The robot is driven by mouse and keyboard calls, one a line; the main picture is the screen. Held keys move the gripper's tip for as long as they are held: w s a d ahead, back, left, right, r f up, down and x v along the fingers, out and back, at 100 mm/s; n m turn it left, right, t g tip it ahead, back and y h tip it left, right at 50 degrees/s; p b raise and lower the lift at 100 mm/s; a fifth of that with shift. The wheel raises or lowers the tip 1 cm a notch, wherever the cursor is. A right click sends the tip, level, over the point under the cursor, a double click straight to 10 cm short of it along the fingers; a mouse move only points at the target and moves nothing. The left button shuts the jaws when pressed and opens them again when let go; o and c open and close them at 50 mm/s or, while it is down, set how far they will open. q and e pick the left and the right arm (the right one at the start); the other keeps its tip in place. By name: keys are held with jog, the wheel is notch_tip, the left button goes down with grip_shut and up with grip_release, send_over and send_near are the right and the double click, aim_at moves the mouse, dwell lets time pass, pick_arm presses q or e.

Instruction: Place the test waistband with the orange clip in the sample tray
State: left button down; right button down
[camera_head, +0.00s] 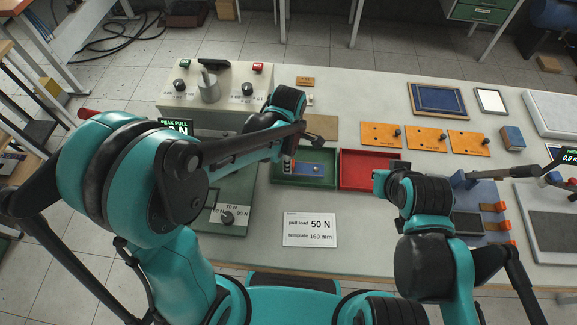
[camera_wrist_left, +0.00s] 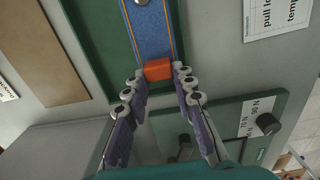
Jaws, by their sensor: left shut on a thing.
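The test waistband is a blue strip with orange edge lines and a metal stud. It lies in the green tray (camera_wrist_left: 99,50), as the left wrist view shows (camera_wrist_left: 151,38), with its orange clip (camera_wrist_left: 158,70) at the near end. My left gripper (camera_wrist_left: 159,80) is shut on the orange clip, one finger on each side. In the head view the waistband (camera_head: 309,168) shows in the green tray (camera_head: 318,184), and my left forearm partly covers the area above it. My right gripper (camera_head: 388,180) is by the red tray's right side; its fingers are not clear.
The red tray (camera_head: 365,170) adjoins the green tray. A white card (camera_head: 309,229) reading 50 N lies in front. Orange plates (camera_head: 381,135) lie behind, to the right. A grey tester (camera_head: 230,88) stands at back left, and a blue fixture (camera_head: 480,195) at right.

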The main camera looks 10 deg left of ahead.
pick_arm(q)
notch_tip(320, 180, down, 3)
jog(key=shift+b, duration=0.35)
jog(key=shift+f, duration=0.1)
jog(key=c, duration=1.6)
grip_release()
jog(key=shift+o, duration=0.3)
